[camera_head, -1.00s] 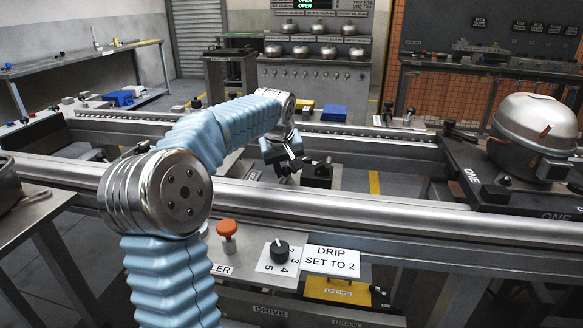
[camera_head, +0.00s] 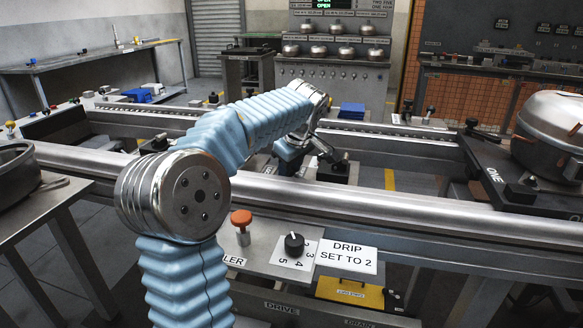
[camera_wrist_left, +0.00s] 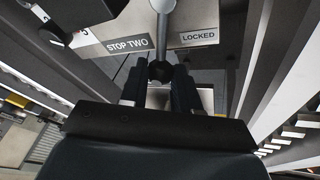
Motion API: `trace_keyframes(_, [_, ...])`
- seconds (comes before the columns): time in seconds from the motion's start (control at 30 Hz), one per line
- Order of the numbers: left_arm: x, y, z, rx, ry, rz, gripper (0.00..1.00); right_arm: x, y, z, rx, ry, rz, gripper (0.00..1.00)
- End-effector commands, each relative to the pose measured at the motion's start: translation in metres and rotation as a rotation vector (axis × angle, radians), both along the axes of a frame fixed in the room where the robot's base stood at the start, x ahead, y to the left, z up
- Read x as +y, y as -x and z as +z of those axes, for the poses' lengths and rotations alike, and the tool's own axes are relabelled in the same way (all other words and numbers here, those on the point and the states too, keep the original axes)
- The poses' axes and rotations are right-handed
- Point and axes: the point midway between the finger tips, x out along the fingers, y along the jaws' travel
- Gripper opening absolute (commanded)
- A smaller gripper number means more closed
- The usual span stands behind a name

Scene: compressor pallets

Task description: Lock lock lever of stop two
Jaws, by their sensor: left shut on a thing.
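In the left wrist view, the lock lever (camera_wrist_left: 162,28) of stop two is a pale metal rod ending in a dark ball knob (camera_wrist_left: 160,71). The rod lies between the STOP TWO label (camera_wrist_left: 129,46) and the LOCKED label (camera_wrist_left: 198,36) on a pale plate. My left gripper (camera_wrist_left: 160,82) is shut on the lever at its knob, one dark finger on each side. In the head view my left gripper (camera_head: 328,152) is small and dark, beyond the near rail, by the stop's metal block (camera_head: 339,173). The lever cannot be made out there. My right gripper is out of view.
The steel near rail (camera_head: 400,212) crosses in front of the stop. A compressor (camera_head: 548,130) sits on a dark pallet (camera_head: 497,172) at the right.

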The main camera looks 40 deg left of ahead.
Motion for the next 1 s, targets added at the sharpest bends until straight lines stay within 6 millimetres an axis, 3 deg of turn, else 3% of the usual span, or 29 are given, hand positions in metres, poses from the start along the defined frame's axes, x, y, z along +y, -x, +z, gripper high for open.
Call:
trace_keyframes(0.43, [0.000,0.001,0.000,0.001,0.000,0.011,0.00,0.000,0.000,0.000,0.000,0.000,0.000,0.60])
trace_keyframes(0.47, [0.000,0.001,0.000,0.001,0.000,0.011,0.34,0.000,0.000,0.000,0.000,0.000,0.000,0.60])
trace_keyframes(0.53, [0.000,0.001,0.000,0.001,0.001,0.010,0.41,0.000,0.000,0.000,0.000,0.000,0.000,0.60])
trace_keyframes(0.83, [-0.001,0.001,0.002,0.000,0.001,0.010,0.41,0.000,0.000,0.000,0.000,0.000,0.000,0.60])
trace_keyframes(1.0, [-0.010,0.004,0.024,-0.003,0.000,0.008,0.41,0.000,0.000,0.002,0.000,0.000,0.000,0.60])
